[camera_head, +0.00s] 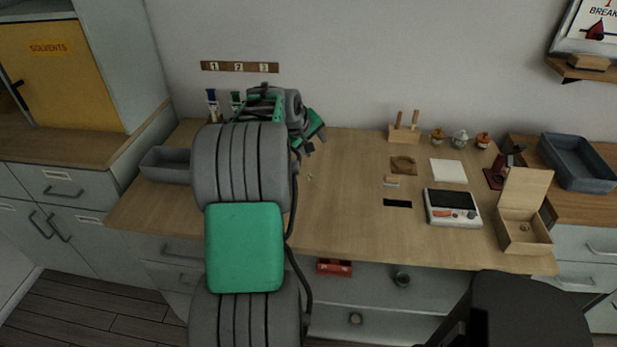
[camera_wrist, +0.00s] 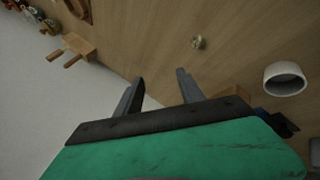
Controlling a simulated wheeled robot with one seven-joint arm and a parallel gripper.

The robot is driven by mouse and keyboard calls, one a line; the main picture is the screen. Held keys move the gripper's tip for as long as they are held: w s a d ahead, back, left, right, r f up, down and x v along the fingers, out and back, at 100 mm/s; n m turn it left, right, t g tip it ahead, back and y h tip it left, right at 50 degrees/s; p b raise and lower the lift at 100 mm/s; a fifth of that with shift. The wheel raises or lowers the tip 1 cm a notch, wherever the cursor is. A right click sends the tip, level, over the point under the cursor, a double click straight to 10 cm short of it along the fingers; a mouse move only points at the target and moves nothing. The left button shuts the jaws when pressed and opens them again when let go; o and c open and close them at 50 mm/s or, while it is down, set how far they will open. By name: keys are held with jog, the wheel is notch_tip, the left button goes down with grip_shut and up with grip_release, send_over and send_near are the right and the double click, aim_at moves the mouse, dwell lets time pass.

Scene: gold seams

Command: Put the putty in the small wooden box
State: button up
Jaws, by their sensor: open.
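The small wooden box (camera_head: 524,246) stands at the right end of the bench in the head view, with its lid (camera_head: 525,188) raised. I cannot tell for sure which thing is the putty. Two upright tubes, one with blue (camera_head: 212,106) and one with green (camera_head: 236,100), stand at the back left below the number strip. A small pale lump (camera_wrist: 198,42) lies on bare wood in the wrist view, ahead of my gripper (camera_wrist: 158,88); it also shows in the head view (camera_head: 309,176). My gripper is open and nothing shows between its fingers.
A white cup (camera_wrist: 285,78) and a dark blue item (camera_wrist: 276,122) are right of my gripper in the wrist view. A brush stand (camera_head: 403,134), lidded pots (camera_head: 460,139) and a scale (camera_head: 452,208) are on the bench. A grey tray (camera_head: 165,165) is at left. The bench middle is fairly clear.

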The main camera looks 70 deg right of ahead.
aim_at(308, 175)
jog(key=w+a+f+m+y, duration=0.25)
jog(key=a+m, duration=0.25)
jog(key=m, duration=0.8)
jog(key=x, duration=0.8)
jog(key=shift+s+a+p, duration=0.1)
jog(key=shift+s+p, duration=0.2)
jog(key=shift+p, duration=0.1)
grip_shut()
